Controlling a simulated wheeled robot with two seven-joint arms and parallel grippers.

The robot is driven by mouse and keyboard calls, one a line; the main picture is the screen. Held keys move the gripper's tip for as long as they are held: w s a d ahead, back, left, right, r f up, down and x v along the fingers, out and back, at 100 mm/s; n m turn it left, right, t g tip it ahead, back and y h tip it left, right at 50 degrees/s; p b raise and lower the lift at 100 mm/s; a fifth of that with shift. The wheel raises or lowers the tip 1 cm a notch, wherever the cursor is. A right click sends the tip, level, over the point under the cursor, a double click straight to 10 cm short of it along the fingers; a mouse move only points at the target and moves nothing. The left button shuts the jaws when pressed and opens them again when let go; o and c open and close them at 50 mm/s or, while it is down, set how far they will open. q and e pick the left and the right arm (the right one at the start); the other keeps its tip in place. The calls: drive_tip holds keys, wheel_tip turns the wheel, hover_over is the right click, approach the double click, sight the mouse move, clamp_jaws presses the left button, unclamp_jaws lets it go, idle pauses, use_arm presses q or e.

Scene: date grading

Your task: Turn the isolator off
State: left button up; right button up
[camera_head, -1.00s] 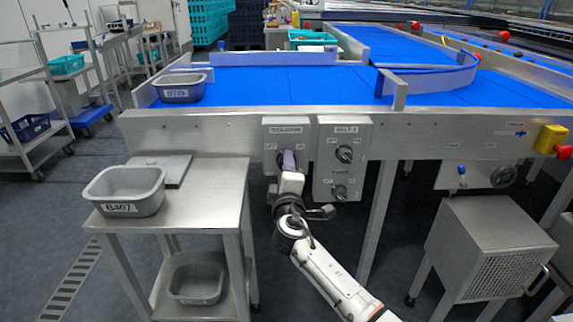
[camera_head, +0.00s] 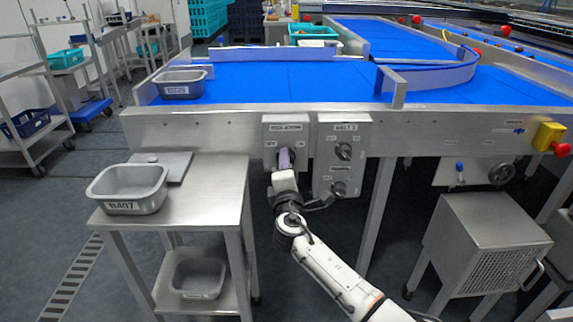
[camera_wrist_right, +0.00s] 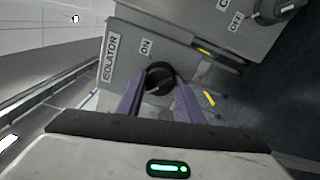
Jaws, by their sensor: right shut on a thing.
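The isolator box (camera_head: 270,130) is a grey panel on the front of the conveyor frame, left of a second switch box. In the right wrist view its face carries an ISOLATOR label (camera_wrist_right: 109,57) and an ON label (camera_wrist_right: 146,47). The black round isolator knob (camera_wrist_right: 160,76) sits between the two purple fingers of my right gripper (camera_wrist_right: 160,88), which is shut on it. In the head view my right gripper (camera_head: 285,159) covers most of the knob. Which way the knob points is hidden. My left gripper is not in view.
The second switch box (camera_head: 340,158) with two black knobs stands close to the right of my gripper. A steel side table (camera_head: 215,205) with a grey tub (camera_head: 128,188) is at the left. A red emergency button (camera_head: 561,149) is far right.

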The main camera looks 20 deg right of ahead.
drive_tip(key=o, duration=0.9)
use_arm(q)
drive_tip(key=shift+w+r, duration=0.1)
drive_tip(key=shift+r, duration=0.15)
use_arm(e)
drive_tip(key=shift+o, duration=0.8)
use_arm(q)
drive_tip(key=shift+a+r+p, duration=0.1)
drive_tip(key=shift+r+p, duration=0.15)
drive_tip(key=shift+p, duration=0.75)
use_arm(e)
drive_tip(key=v, duration=1)
drive_tip(key=shift+s, duration=0.2)
drive_tip(key=shift+f, duration=0.1)
